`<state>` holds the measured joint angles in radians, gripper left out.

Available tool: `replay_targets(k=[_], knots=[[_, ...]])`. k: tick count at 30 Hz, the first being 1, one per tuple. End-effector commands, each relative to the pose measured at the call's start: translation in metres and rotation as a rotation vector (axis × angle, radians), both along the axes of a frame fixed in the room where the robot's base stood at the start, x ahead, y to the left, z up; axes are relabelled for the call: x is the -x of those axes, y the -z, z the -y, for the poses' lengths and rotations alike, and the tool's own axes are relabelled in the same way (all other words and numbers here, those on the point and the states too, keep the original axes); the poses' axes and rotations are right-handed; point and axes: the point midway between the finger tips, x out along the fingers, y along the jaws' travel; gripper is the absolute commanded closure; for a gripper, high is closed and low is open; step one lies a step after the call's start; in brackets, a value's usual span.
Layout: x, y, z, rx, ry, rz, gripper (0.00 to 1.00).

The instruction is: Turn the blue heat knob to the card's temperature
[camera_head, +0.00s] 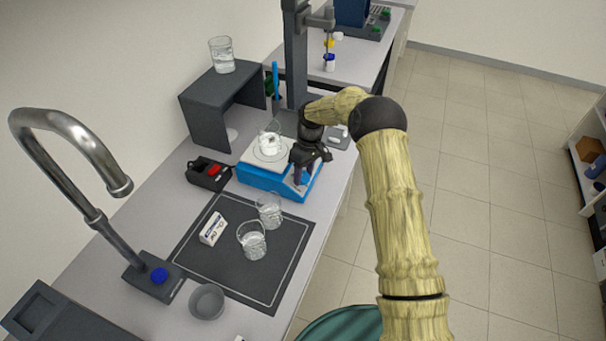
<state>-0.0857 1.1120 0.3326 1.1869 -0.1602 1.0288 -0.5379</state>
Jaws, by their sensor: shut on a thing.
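The blue hotplate (262,181) with a white top stands on the bench and carries a glass beaker (269,144). My gripper (303,181) reaches down at the right end of its front panel, with its dark fingers shut on the heat knob. The fingers hide the knob, so its pointer and setting cannot be seen. A white tent card (213,228) stands on the dark mat in front of the hotplate. Its print is too small to read.
Two glass beakers (252,240) (270,211) stand on the dark mat (215,272). A black box with a red switch (209,173) is left of the hotplate. A grey riser (205,122) bears another beaker (222,54). A tap (75,185) and a grey bowl (207,301) are nearer.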

Motion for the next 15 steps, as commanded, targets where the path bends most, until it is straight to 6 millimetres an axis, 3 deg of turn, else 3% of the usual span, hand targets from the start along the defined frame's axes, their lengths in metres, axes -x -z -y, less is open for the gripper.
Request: replay_targets(k=[15], knots=[[-0.0040,0.0018,0.0037,-0.085,0.351,-0.222,0.82]])
